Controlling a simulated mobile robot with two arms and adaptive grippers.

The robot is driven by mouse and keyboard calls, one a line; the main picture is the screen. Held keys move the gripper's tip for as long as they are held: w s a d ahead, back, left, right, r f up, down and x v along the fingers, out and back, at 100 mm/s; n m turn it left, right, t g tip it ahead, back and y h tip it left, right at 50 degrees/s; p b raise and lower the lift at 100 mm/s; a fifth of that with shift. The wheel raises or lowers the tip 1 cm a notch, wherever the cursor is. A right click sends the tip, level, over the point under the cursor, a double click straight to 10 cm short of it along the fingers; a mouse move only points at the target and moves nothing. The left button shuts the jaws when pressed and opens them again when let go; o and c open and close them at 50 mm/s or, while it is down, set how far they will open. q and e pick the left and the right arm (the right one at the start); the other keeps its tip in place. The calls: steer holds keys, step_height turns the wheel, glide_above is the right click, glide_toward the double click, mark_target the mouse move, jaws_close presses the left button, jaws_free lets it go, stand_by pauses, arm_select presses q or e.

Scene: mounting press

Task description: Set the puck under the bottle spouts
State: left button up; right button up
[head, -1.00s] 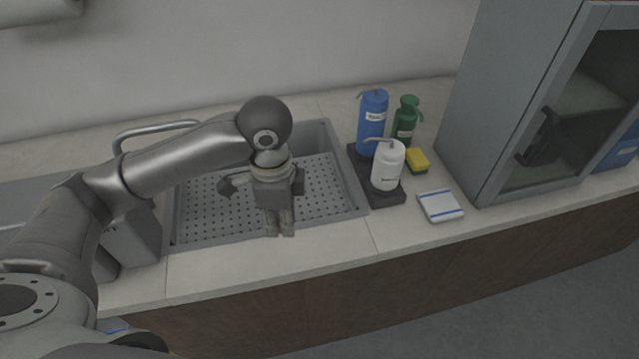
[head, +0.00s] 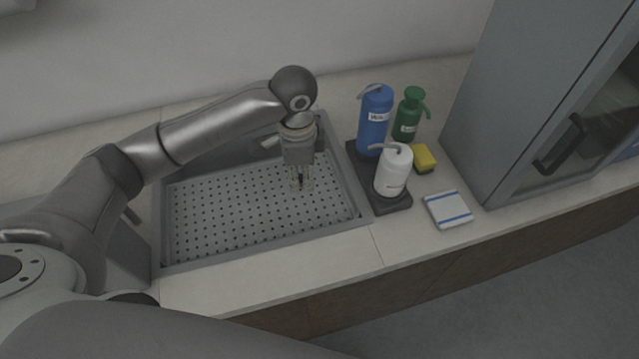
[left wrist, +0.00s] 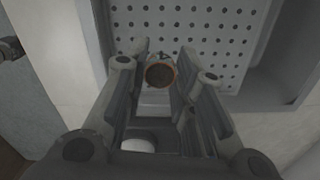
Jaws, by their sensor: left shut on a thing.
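My left gripper (head: 301,186) points down over the right part of the perforated sink tray, left of the bottles. In the left wrist view, its fingers (left wrist: 165,80) are shut on the puck (left wrist: 160,72), a small round dark piece with an orange rim. In the head view the puck is only a small dark spot between the fingers. My right gripper is not in view.
The sink (head: 345,205) has a raised grey rim. A black tray (head: 400,203) holds the blue and white bottles. A yellow sponge (head: 424,156) and a folded white cloth (head: 448,210) with blue stripes lie right of it. A grey cabinet (head: 510,110) stands farther right.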

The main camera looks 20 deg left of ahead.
arm_select(q)
glide_above(319, 195)
steer(key=f, duration=0.5)
steer(key=shift+s+a, duration=0.2)
steer(key=shift+s, duration=0.15)
steer(key=shift+w+d+f, duration=0.1)
steer(key=shift+f, duration=0.1)
steer(key=shift+w+d+f, duration=0.1)
steer(key=shift+f, duration=0.1)
step_height(319, 195, down, 3)
steer(key=shift+w+f+p, duration=0.1)
steer(key=shift+p, duration=0.3)
steer(key=shift+f, duration=0.15)
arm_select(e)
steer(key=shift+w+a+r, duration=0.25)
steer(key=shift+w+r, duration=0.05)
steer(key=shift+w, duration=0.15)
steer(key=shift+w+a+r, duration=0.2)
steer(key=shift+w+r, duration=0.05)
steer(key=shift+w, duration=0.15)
arm_select(q)
steer(key=o, duration=0.9)
steer(key=shift+c, duration=0.2)
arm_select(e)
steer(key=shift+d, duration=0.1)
